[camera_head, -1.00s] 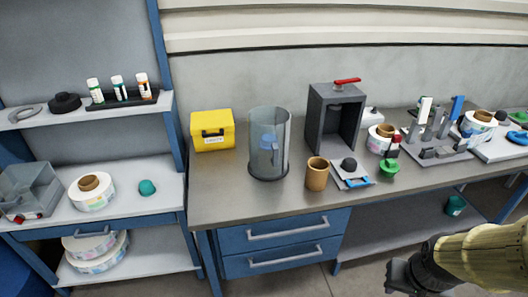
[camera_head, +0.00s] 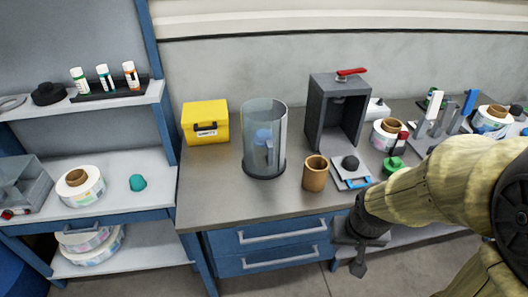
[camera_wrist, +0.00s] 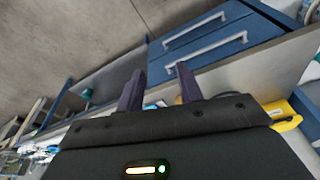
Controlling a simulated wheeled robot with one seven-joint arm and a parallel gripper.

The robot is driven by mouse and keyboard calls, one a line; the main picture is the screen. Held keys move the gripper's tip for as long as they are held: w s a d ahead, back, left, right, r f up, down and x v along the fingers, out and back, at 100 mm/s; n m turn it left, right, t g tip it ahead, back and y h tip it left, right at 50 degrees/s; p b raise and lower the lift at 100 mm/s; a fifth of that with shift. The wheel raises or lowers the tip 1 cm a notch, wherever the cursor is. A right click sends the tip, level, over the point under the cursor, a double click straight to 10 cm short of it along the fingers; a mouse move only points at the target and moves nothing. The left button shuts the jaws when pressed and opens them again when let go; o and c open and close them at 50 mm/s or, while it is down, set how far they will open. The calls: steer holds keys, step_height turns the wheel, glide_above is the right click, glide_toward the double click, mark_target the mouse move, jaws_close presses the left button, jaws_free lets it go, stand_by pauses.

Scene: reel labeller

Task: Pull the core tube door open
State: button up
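A clear upright tube (camera_head: 250,140) with a dark round base stands on the workbench, between a yellow box and a brown cardboard core.
The yellow box (camera_head: 205,121) is left of the tube. The brown core (camera_head: 315,174) and a dark open-fronted press (camera_head: 321,118) are to its right. Two blue drawers (camera_head: 268,236) with grey handles are below. The bench front before the tube is clear.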

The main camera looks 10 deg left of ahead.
steer(key=shift+s+d, duration=0.1)
steer(key=shift+s, duration=0.15)
steer(key=shift+o, duration=0.6)
steer(key=w+a+f+n+t+y+b, duration=0.1)
steer(key=w+a+f+t+y+b, duration=0.1)
steer(key=w+a+t, duration=0.5)
steer(key=w+a+f+n+t+y+b, duration=0.2)
steer(key=w+a+t, duration=0.5)
steer(key=w, duration=0.6)
step_height(320, 180, down, 3)
steer(key=a+y+b, duration=0.1)
steer(key=a+b, duration=0.1)
steer(key=shift+w+a+t+b, duration=0.15)
steer(key=shift+w+t+b, duration=0.15)
steer(key=shift+w+t, duration=0.1)
